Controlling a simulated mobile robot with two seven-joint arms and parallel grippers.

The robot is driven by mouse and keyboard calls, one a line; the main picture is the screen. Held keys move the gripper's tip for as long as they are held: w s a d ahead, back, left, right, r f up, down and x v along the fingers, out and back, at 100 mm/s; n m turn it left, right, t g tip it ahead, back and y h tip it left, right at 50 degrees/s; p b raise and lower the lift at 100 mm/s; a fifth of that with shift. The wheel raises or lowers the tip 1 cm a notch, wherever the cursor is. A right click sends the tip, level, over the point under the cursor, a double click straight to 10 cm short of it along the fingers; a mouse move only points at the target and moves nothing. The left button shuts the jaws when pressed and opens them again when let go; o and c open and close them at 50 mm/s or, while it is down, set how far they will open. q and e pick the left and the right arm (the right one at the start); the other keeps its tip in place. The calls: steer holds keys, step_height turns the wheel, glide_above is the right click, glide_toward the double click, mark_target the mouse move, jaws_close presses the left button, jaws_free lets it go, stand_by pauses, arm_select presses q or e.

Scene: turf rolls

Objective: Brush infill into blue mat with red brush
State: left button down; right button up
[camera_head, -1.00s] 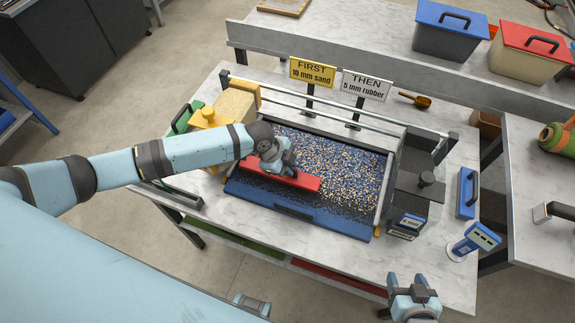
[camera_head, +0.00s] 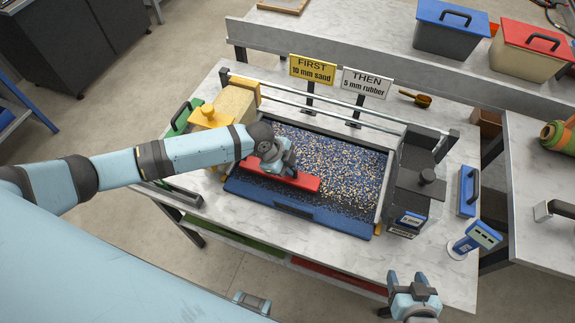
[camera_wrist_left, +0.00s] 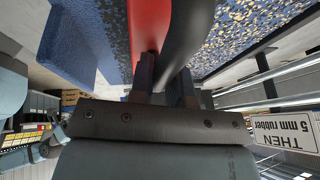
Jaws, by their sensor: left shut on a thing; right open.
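The blue mat (camera_head: 345,222) lies in a frame on the table, with tan and dark infill (camera_head: 345,170) scattered over its middle and far part. The strip nearest me looks darker and mostly bare of tan grains. My left gripper (camera_head: 276,165) is shut on the handle of the red brush (camera_head: 302,181), which lies across the left part of the mat. In the left wrist view the gripper (camera_wrist_left: 165,88) holds the black handle beside the red brush body (camera_wrist_left: 148,25). The bristles are hidden. My right gripper (camera_head: 412,290) is open and empty at the table's front right.
A yellow-topped hopper (camera_head: 215,118) stands left of the mat and a dark one (camera_head: 415,190) right of it. Signs reading "FIRST 10 mm sand" (camera_head: 314,70) and "THEN 5 mm rubber" (camera_head: 365,84) stand behind. A blue float (camera_head: 467,192) and a blue gauge (camera_head: 474,240) sit at right.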

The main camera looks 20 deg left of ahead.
mark_target(296, 169)
arm_select(q)
steer(key=shift+d+p, duration=0.3)
steer(key=shift+d, duration=1.35)
steer(key=shift+a, duration=0.15)
steer(key=shift+a+p, duration=0.3)
steer(key=shift+a, duration=1.2)
